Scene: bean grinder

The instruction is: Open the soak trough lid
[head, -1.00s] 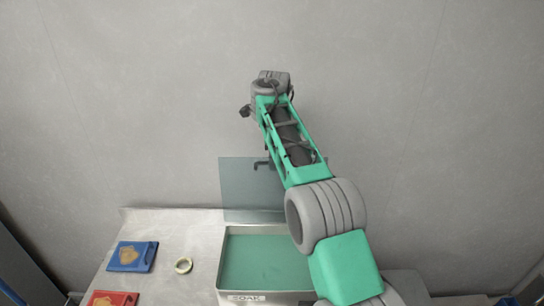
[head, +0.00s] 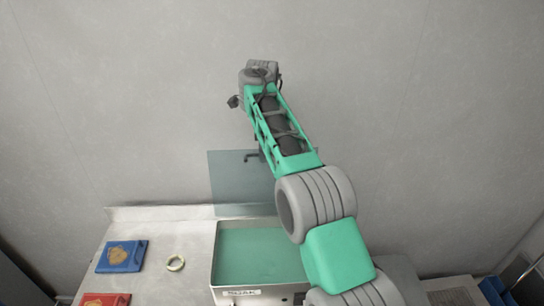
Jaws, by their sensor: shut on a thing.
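The soak trough (head: 216,270) is a pale metal box with a "SOAK" label on its front, and green shows inside it. Its lid (head: 230,185) is a see-through grey-blue panel. It stands upright at the trough's back edge, so the trough is uncovered. A small dark handle (head: 250,156) shows near the top of the lid. My arm reaches over the trough's right side towards the wall and hides the right part of the lid. My gripper's fingers are hidden behind my arm, so their contact with the handle cannot be seen.
A blue tray with a tan emblem (head: 122,256), a pale ring (head: 175,263) and a red tray (head: 105,300) lie on the counter left of the trough. A plain wall (head: 130,110) rises close behind. Dark items (head: 497,290) show at the lower right.

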